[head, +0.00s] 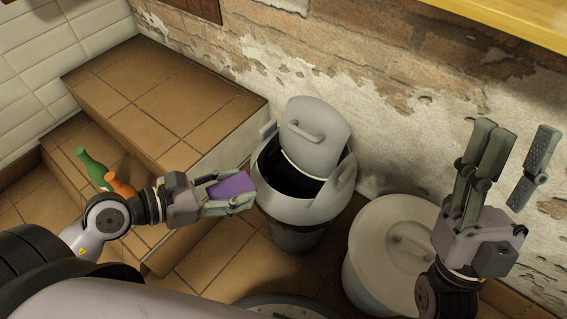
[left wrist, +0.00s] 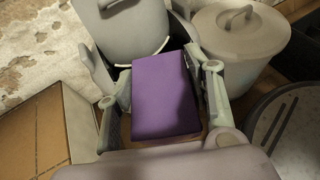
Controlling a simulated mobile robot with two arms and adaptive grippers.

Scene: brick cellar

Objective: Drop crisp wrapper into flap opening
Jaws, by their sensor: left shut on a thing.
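A purple crisp wrapper (head: 231,186) is held between the fingers of my left gripper (head: 236,200), which is shut on it. In the left wrist view the wrapper (left wrist: 162,95) fills the space between the fingers. The wrapper is just left of a grey bin (head: 313,212) whose flap (head: 312,134) is raised, showing a dark opening (head: 285,172). The bin also shows behind the wrapper in the left wrist view. My right gripper (head: 508,165) is open and empty at the right, with its fingers spread upward.
A lidded pale bin (head: 392,250) stands right of the flap bin. A peeling brick wall (head: 340,60) is behind. A yellow surface (head: 515,18) is at top right.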

